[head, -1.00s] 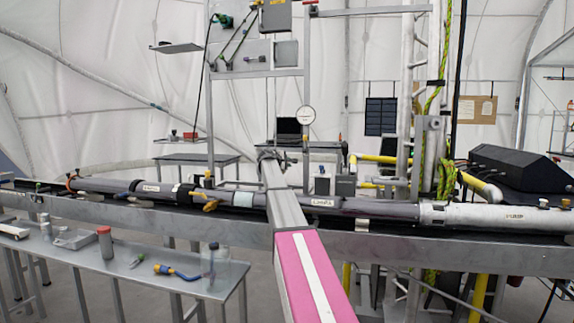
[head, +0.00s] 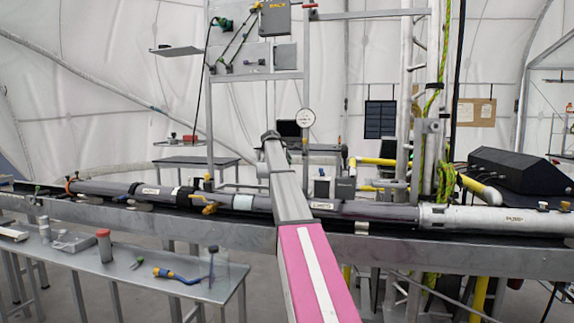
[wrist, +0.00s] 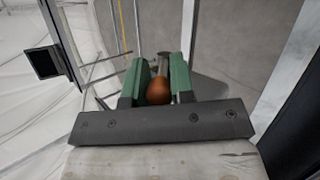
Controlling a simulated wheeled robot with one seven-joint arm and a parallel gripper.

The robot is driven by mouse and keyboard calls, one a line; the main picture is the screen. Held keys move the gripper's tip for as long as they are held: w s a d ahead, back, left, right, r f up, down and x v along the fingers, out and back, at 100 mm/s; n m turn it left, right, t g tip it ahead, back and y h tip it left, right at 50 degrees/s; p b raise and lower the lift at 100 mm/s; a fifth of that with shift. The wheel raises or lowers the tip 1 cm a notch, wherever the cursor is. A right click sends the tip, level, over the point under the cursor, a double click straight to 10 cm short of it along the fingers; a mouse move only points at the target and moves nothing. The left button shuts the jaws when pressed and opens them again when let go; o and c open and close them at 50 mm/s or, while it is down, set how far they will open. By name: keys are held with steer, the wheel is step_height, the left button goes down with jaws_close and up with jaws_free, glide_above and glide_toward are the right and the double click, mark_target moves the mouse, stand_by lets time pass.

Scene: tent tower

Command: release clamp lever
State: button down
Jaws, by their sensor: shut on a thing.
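In the wrist view my gripper (wrist: 159,66) has its two green fingers close on either side of an orange-brown ball knob (wrist: 158,91). A short grey rod shows beyond the knob, between the fingers; I take the knob and rod to be the clamp lever. The gripper is shut on the knob. In the head view my arm reaches forward over the long pipe and ends in front of the metal frame. The fingers, the knob and the clamp itself are hidden there behind my arm.
The long grey pipe (head: 385,211) lies on a rail across the view, under my arm. A metal bench (head: 130,282) with tools is at the lower left. A black case (head: 520,172) sits at the right.

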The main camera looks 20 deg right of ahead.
steer(key=w+g+y, duration=0.1)
steer(key=d+r+g+y, duration=0.1)
steer(key=w+n+g, duration=0.1)
steer(key=shift+w+d+r+y, duration=0.25)
steer(key=shift+w+r+y, duration=0.05)
steer(key=shift+y, duration=0.1)
steer(key=shift+w+d+n+g+y, duration=0.15)
steer(key=shift+w+d+g+y, duration=0.15)
steer(key=shift+g+y, duration=0.35)
steer(key=shift+w+d+n+g+y, duration=0.2)
steer(key=shift+w+g+y, duration=0.15)
steer(key=shift+g, duration=0.6)
steer(key=c, duration=1)
jaws_free()
steer(key=shift+r, duration=0.1)
steer(key=v, duration=1)
steer(key=shift+w+r, duration=0.1)
steer(key=shift+r, duration=0.15)
steer(key=shift+a, duration=0.1)
